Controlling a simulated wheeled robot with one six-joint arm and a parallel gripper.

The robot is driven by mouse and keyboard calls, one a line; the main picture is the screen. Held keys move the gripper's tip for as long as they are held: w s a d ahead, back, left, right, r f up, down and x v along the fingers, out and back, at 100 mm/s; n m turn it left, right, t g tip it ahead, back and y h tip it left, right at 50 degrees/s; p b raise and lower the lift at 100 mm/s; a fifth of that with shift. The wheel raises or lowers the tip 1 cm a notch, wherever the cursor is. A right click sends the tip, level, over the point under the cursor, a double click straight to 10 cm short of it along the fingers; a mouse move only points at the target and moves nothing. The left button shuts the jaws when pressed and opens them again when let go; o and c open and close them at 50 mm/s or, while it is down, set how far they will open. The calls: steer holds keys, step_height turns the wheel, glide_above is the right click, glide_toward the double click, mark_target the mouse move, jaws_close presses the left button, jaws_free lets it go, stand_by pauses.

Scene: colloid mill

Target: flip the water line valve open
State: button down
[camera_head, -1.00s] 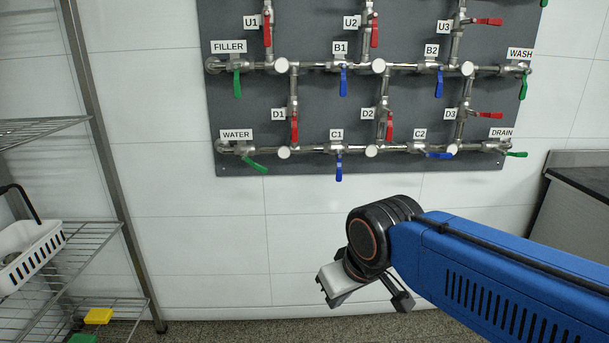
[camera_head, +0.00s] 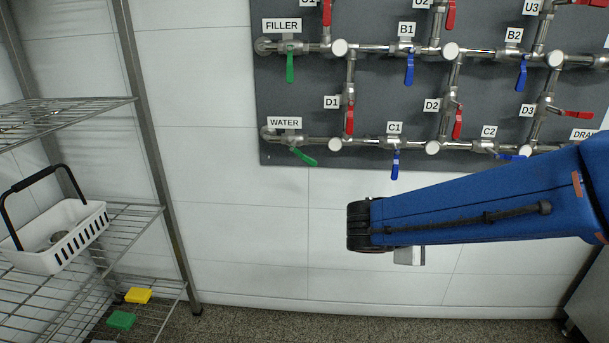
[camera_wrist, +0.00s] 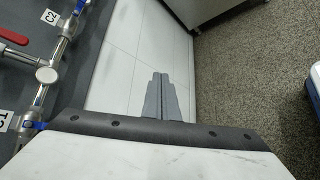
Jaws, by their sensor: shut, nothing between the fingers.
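The water line valve, under the WATER label (camera_head: 284,123), has a green handle (camera_head: 303,156) at the lower left of the pipe board. The handle slants down to the right, neither level with the pipe nor straight down. My gripper (camera_wrist: 160,78) is shut and empty in the wrist view, with its grey fingers together. In the head view only a pale piece of the gripper's body shows below my blue arm, and the fingers are hidden. It is below and to the right of the WATER handle, apart from it.
The dark board (camera_head: 385,105) carries several other valves, including green FILLER (camera_head: 290,67), blue C1 (camera_head: 395,165) and red D1 (camera_head: 349,119). A wire rack (camera_head: 145,215) with a white basket (camera_head: 62,240) stands at left. The wall below the WATER handle is clear.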

mark_target(309, 160)
steer(key=w+a+r+n+t, duration=0.1)
steer(key=w+a+n+t, duration=0.3)
steer(key=a, duration=0.5)
steer(key=w+a+r+n+t, duration=0.1)
steer(key=w+a+n+t, duration=0.3)
steer(key=a, duration=0.5)
steer(key=w+a+f+n+t+y, duration=0.1)
steer(key=a+n+t+y, duration=0.5)
steer(key=a, duration=1.3)
steer(key=w+d+r+y, duration=0.1)
steer(key=w+d+r, duration=0.3)
steer(key=w, duration=0.5)
steer(key=shift+w+d+r+g, duration=0.2)
steer(key=shift+w+r+g, duration=0.15)
steer(key=shift+r, duration=0.25)
